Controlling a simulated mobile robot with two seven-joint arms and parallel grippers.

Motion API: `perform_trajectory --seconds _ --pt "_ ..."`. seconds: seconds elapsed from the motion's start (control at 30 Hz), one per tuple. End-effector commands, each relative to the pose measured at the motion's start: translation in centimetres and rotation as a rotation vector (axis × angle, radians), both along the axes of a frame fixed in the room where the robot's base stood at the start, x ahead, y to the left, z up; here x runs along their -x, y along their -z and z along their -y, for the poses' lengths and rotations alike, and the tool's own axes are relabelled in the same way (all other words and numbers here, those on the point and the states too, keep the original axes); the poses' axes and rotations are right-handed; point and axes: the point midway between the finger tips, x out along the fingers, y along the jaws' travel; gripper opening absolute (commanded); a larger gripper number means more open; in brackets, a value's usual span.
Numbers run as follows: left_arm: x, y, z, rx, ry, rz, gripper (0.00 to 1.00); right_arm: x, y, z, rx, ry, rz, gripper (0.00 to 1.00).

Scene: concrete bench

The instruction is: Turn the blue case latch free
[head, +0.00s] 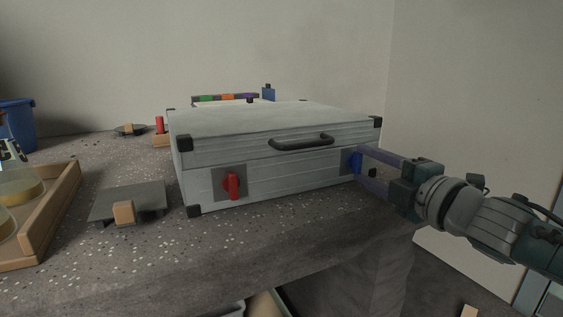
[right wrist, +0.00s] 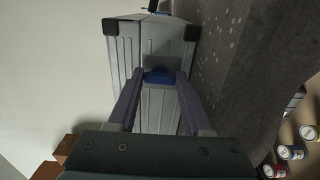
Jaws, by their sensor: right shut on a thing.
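A closed silver case (head: 270,135) with black corners and a dark handle (head: 302,142) lies on the speckled bench. The blue latch (head: 356,162) is at the right of its front face, on a grey plate. My right gripper (head: 358,164) reaches in from the right and is shut on the blue latch. In the right wrist view the blue latch (right wrist: 159,76) sits between the fingertips of the right gripper (right wrist: 160,82), which partly hide it. A red latch (head: 232,186) stands upright on a grey plate at the left of the front. My left gripper is not in view.
A wooden tray (head: 62,212) with round containers is at the left edge. A dark plate with a wooden block (head: 124,212) lies left of the case. A blue bin (head: 17,127) stands behind. The bench front edge is close below the case.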

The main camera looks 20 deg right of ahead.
Motion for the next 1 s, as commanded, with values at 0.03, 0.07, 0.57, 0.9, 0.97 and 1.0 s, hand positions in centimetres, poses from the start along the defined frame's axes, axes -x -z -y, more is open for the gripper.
perform_trajectory --seconds 0.03,0.07,0.57,0.9,0.97,1.0 --pt "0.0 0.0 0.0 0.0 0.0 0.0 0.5 0.0 0.0 0.0 -0.004 -0.001 0.001 0.0" --pt "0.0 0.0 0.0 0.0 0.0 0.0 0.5 0.0 0.0 0.0 -0.004 -0.001 0.001 0.0" --pt "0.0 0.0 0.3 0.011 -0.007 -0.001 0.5 0.0 0.0 0.0 -0.001 0.0 0.0 0.8" --pt "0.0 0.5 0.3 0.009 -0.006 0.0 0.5 0.0 0.2 0.1 0.077 0.001 0.003 0.8" --pt "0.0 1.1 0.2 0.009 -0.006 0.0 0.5 0.0 0.3 0.0 0.168 0.0 0.01 0.8" --pt "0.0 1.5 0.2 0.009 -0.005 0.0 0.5 0.0 0.4 0.0 0.252 0.0 0.015 0.8"
